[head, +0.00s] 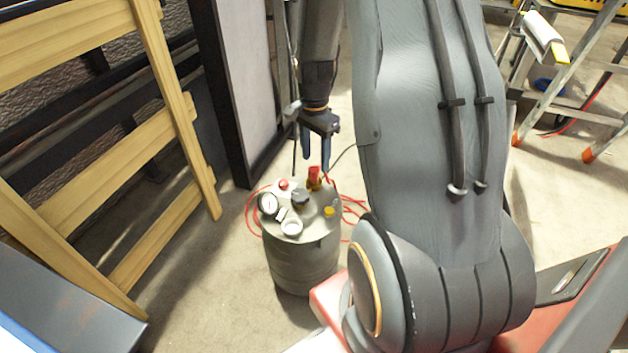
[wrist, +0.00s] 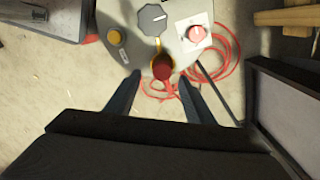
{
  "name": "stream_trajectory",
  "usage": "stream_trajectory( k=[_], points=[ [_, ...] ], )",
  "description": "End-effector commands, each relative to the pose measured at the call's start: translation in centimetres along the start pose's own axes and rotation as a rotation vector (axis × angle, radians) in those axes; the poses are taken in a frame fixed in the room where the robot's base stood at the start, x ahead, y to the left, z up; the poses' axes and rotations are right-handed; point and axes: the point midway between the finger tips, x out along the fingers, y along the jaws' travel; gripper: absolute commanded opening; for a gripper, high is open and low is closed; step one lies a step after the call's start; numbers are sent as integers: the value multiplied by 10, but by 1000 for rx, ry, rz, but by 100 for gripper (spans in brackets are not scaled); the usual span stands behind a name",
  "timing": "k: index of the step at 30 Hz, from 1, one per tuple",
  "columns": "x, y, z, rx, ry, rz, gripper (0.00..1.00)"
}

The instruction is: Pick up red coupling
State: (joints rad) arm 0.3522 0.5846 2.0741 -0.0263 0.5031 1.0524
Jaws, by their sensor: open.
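The red coupling (head: 314,176) stands upright at the back edge of the top of a grey cylindrical tank (head: 303,262). In the wrist view the coupling (wrist: 162,69) shows from above, with a dark red round top and a yellowish fitting beside it. My gripper (head: 316,166) points down above the tank, its two dark blue fingers apart. In the wrist view the fingertips of my gripper (wrist: 160,80) lie to the left and right of the coupling with a clear gap on each side. Nothing is held. Whether the fingertips reach down to its height is hard to tell.
A red hose (wrist: 222,62) lies coiled on the floor. A wooden rack (head: 150,100) and a dark-framed panel (head: 240,90) stand at left.

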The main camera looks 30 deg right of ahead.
Motion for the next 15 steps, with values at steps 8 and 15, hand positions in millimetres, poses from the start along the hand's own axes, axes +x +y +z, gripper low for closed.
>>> stream_trajectory(
  k=[8,15],
  points=[
    [25,-2,1,-2,-1,1,48],
    [59,-4,1,-2,-1,2,48]
  ],
)
